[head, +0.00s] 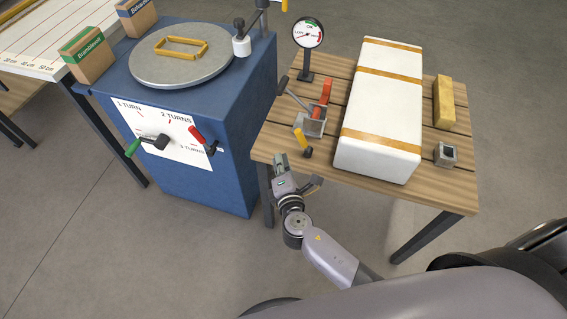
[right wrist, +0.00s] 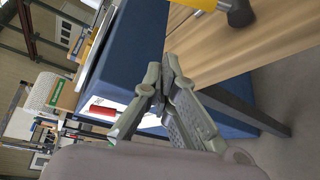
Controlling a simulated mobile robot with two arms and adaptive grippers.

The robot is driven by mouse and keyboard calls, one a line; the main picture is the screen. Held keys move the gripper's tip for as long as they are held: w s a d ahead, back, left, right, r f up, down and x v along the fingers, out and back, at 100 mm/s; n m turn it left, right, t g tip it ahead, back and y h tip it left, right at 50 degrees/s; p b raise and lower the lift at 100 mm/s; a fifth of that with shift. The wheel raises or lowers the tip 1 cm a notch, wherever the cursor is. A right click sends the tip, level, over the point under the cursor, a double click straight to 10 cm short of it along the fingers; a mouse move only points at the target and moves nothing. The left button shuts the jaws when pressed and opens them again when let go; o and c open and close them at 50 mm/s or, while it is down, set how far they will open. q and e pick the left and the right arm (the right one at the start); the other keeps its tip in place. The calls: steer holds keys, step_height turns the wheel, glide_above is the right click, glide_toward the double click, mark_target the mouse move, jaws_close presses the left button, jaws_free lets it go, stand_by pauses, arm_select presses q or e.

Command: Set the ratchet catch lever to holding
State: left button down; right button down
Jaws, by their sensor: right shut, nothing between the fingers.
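A ratchet tensioner with a grey metal body (head: 311,126) sits at the left side of the wooden table in the head view. I cannot tell for sure which is the catch lever. A yellow part with a dark end (right wrist: 240,12) shows at the top of the right wrist view. My right gripper (head: 280,160) is shut and empty, left of the table's front edge and apart from the levers; its fingers show in the right wrist view (right wrist: 158,76).
A white box (head: 381,110) with tan straps fills the middle of the table (head: 466,188). A yellow block (head: 443,103), a small grey square part (head: 445,154) and a dial gauge (head: 308,34) stand around it. A blue cabinet (head: 205,188) with a turns dial stands left.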

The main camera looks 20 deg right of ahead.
mark_target(303, 142)
steer(key=x, duration=0.6)
steer(key=d, duration=0.1)
steer(key=d+r+p, duration=0.1)
steer(key=s+p, duration=0.1)
steer(key=shift+d+r, duration=0.25)
steer(key=shift+d, duration=0.15)
steer(key=shift+s+d+r, duration=0.1)
steer(key=shift+s+d, duration=0.05)
steer(key=shift+d, duration=0.15)
steer(key=shift+d+b, duration=0.1)
steer(key=shift+b, duration=0.45)
steer(key=shift+s+m, duration=0.1)
steer(key=shift+m, duration=0.2)
